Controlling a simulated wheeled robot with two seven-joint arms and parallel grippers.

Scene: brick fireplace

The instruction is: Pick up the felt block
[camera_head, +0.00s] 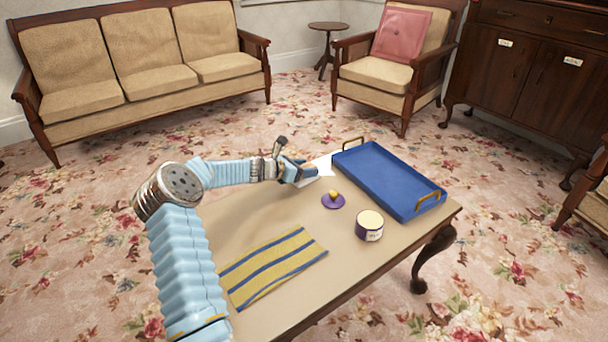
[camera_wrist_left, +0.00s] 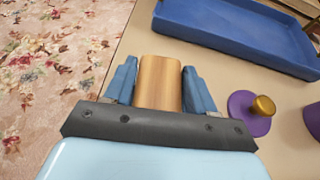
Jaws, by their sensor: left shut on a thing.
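A wooden-brown block (camera_wrist_left: 159,82), which I take to be the felt block, stands between the two blue fingers of my left gripper (camera_wrist_left: 160,88) in the left wrist view. Both fingers are against its sides. No felt face shows from this angle. In the head view, my left gripper (camera_head: 304,174) is at the far edge of the table, left of the blue tray. My right gripper is not in view.
The blue tray (camera_head: 385,178) with brass handles lies at the table's far right. A purple lid with a gold knob (camera_head: 333,200) and a purple jar (camera_head: 369,226) stand in front. A striped cloth (camera_head: 272,267) lies nearer.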

